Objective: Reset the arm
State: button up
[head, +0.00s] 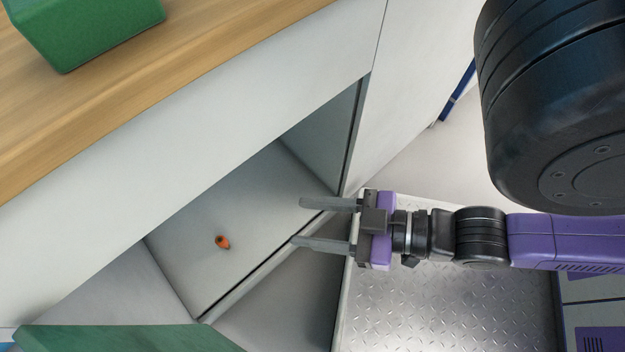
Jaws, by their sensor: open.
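My gripper (297,222) is at the centre of the head view, pointing left. Its two grey fingers are spread apart with nothing between them. The fingertips are over the front edge of an open compartment in a white cabinet (190,150). My purple and black arm reaches in from the right. A small orange-brown object (222,242) lies on the grey compartment floor (190,273), left of the fingertips and apart from them.
A green box (85,30) stands on the wooden countertop (200,75) at the upper left. A green panel (120,339) shows at the bottom left. Pale floor (425,165) is clear beyond my gripper. A blue strip (458,90) shows at the upper right.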

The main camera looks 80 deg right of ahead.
notch_tip(320, 180, up, 35)
jog(key=p, duration=3.5)
jog(key=shift+r, duration=0.1)
jog(key=shift+c, duration=0.9)
jog(key=shift+a, duration=0.1)
jog(key=shift+c, duration=0.4)
